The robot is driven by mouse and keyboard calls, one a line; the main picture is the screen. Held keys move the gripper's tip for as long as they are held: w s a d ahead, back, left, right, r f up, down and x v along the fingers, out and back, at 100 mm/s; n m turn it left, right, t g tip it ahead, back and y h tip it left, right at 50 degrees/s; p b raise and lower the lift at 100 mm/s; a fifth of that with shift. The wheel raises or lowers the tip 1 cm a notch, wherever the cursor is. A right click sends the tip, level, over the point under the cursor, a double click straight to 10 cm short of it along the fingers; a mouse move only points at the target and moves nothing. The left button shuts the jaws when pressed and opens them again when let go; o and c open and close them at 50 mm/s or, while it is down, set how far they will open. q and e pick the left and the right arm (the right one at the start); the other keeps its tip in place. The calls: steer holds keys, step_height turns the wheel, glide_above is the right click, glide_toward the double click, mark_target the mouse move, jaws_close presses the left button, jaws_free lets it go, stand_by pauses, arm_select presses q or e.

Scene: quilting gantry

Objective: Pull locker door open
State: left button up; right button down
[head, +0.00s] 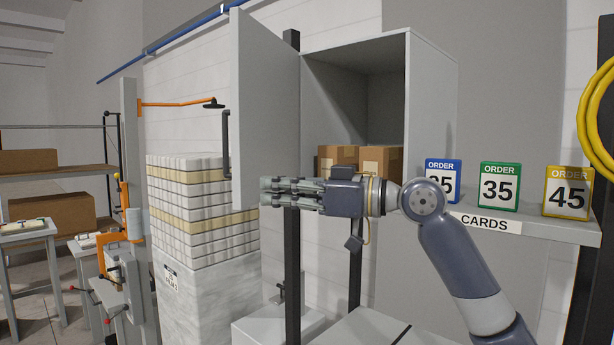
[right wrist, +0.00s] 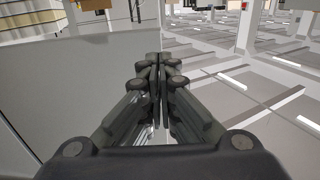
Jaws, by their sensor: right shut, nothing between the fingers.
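The grey locker (head: 432,100) stands in the middle of the head view with its front open. Its door (head: 265,110) is swung out to the left, and a dark bar handle (head: 226,145) is on the door's outer face. Two cardboard boxes (head: 381,162) sit inside the locker. My right gripper (head: 264,192) is shut and empty, at the lower part of the door on its inner side. I cannot tell whether it touches the door. In the right wrist view the shut fingers (right wrist: 158,62) point ahead, with a grey panel, likely the door (right wrist: 75,95), to their left. My left gripper is not in view.
A shelf (head: 560,228) at the right holds several order cards, with blue 25 or 35 partly hidden, green 35 (head: 498,187) and yellow 45 (head: 567,192). A tall stack of pale folded material (head: 200,215) stands behind the door. An orange-fitted post (head: 135,190) stands left.

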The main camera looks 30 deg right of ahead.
mark_target(242, 189)
steer(key=shift+p+x, duration=0.85)
steer(key=shift+x, duration=1.05)
steer(key=shift+w+a, duration=0.1)
